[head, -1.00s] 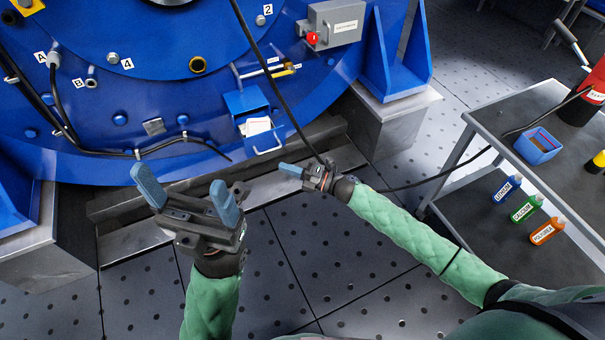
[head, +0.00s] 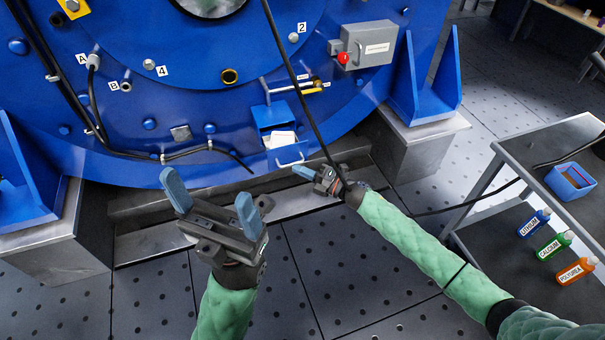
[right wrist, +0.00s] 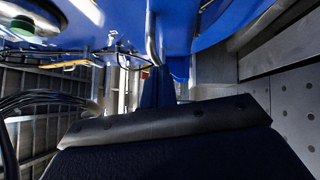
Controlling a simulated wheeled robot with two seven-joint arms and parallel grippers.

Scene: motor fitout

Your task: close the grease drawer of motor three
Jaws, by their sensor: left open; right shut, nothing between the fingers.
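The grease drawer (head: 277,118) is a blue box on the lower front of the blue motor, standing open with a white card inside. Its bar handle (head: 290,163) is at its lower front. My right gripper (head: 303,172) is shut and empty, with its blue fingertips just below and right of the handle. I cannot tell whether they touch it. In the right wrist view the shut fingers (right wrist: 158,88) point at blue surfaces, and the drawer is hard to make out. My left gripper (head: 212,203) is open and empty, lower left of the drawer.
A black cable (head: 292,75) hangs down past the drawer's right side to my right forearm. A yellow-handled valve (head: 298,90) and a grey box with a red knob (head: 367,46) sit above. A grey cart (head: 548,140) with several bottles stands at right.

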